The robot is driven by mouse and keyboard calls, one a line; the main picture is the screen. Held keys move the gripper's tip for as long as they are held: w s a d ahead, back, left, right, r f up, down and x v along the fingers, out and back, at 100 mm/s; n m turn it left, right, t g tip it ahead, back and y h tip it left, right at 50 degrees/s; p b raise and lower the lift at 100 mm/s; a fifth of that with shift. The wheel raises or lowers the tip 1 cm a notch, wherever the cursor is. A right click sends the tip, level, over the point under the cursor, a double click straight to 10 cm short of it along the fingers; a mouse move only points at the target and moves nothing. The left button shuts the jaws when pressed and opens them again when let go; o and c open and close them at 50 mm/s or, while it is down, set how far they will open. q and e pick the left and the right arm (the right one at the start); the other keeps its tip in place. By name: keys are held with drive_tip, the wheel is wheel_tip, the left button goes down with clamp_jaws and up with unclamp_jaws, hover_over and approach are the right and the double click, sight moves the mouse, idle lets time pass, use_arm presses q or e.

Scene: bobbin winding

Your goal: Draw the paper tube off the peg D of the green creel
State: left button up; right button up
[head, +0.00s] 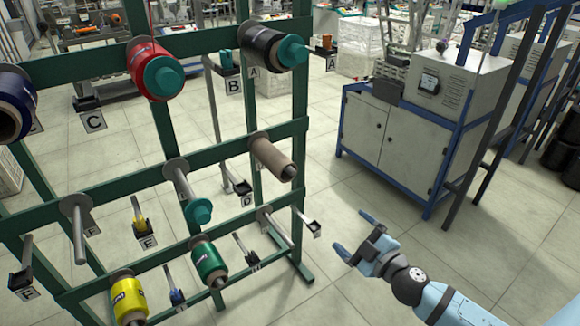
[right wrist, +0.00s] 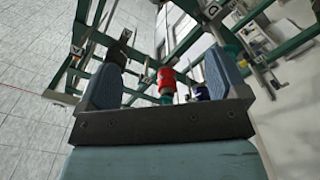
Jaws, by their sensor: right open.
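The green creel (head: 220,149) stands at left in the head view, with pegs in rows. The brown paper tube (head: 273,159) sits on a peg at the right end of the middle row, the peg's dark tip showing at its front end. A tag that reads as D (head: 247,200) hangs below it. My right gripper (head: 354,234) is open and empty, to the right of and below the tube, clear of the creel. In the right wrist view its two fingers (right wrist: 163,78) stand wide apart with nothing between them. I cannot make out the tube there. My left gripper is not in view.
The top row holds a black spool (head: 264,47), a red spool (head: 154,70) and a blue spool (head: 14,103). Yellow (head: 129,300) and green (head: 209,260) spools are on the bottom row. A white and blue machine cabinet (head: 395,135) stands at right. Open floor lies between.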

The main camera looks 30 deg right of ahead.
sight(290, 174)
drive_tip(key=w+p, duration=0.1)
drive_tip(key=w, duration=0.7)
drive_tip(key=w+a+p, duration=0.1)
drive_tip(key=w, duration=0.8)
drive_tip(key=w+a, duration=0.1)
drive_tip(key=w, duration=0.8)
drive_tip(key=shift+p, duration=0.4)
drive_tip(key=c, duration=0.9)
drive_tip(key=shift+r, duration=0.15)
drive_tip(key=shift+r, duration=0.1)
